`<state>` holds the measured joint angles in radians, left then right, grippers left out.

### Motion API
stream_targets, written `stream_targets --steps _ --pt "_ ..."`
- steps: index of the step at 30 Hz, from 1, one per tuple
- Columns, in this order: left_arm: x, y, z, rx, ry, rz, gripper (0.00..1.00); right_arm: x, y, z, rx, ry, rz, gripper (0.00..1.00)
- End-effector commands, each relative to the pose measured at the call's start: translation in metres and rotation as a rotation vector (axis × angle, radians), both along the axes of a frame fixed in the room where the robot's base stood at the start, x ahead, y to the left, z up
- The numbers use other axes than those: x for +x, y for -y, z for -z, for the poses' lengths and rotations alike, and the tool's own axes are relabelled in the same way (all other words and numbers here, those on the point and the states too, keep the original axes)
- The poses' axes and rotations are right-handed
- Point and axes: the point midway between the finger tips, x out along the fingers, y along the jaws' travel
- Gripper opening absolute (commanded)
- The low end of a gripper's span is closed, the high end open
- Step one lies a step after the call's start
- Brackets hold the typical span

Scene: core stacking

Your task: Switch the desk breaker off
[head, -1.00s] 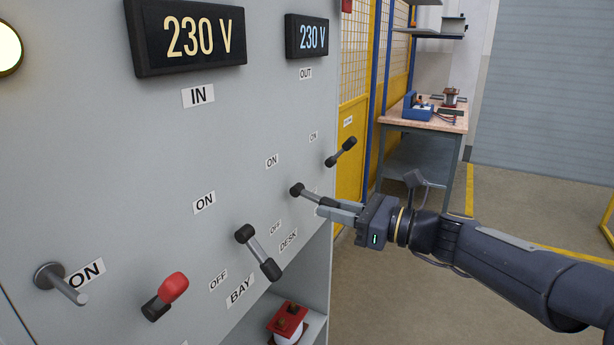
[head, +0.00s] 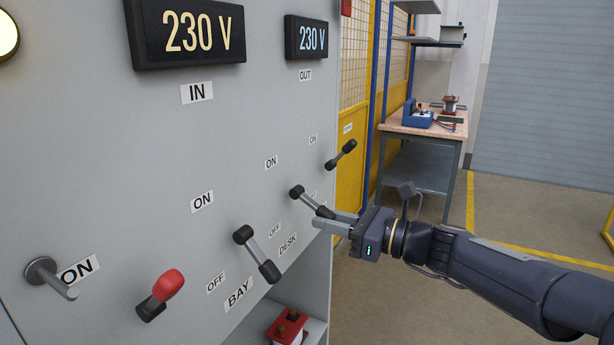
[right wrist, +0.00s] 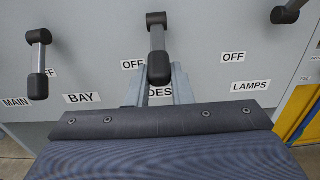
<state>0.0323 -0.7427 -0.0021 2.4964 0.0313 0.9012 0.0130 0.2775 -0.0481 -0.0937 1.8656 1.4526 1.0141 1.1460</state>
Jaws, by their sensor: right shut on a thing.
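The desk breaker lever (head: 310,202) is on the grey panel, above the DESK label (head: 287,244). Its hub is at the top and its black grip points down and outward, toward the OFF label (head: 275,230). In the right wrist view the black grip (right wrist: 159,68) hangs between the two grey fingers of my right gripper (right wrist: 160,88). My right gripper (head: 331,221) is shut on this grip from the right side in the head view. The fingers partly cover the DESK label in the wrist view. My left gripper is not in view.
The bay lever (head: 257,253) is to the left, pointing down. The lamps lever (head: 341,155) points up to the right. A red-handled lever (head: 161,295) and a metal handle (head: 50,277) are further left. Both displays read 230 V. A workbench (head: 423,128) stands behind.

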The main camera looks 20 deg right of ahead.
Motion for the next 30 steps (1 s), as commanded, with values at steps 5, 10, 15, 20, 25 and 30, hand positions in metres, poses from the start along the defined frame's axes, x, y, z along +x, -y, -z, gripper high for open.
stream_targets --steps 5,10,15,20,25,30 --pt "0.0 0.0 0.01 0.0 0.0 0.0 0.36 0.005 -0.006 0.014 -0.002 -0.007 -0.004 0.0" --pt "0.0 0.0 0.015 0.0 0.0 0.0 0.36 0.01 -0.01 0.02 -0.002 -0.006 -0.004 0.0" --pt "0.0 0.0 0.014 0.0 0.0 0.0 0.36 0.01 -0.01 0.019 -0.003 -0.005 -0.003 0.0" --pt "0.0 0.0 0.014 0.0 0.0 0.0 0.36 0.01 -0.01 0.019 -0.002 -0.004 -0.003 0.0" --pt "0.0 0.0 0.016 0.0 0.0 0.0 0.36 0.013 -0.012 0.022 -0.002 -0.004 -0.003 0.23" --pt "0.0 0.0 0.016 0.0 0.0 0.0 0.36 0.013 -0.011 0.02 -0.002 -0.002 -0.002 0.45"
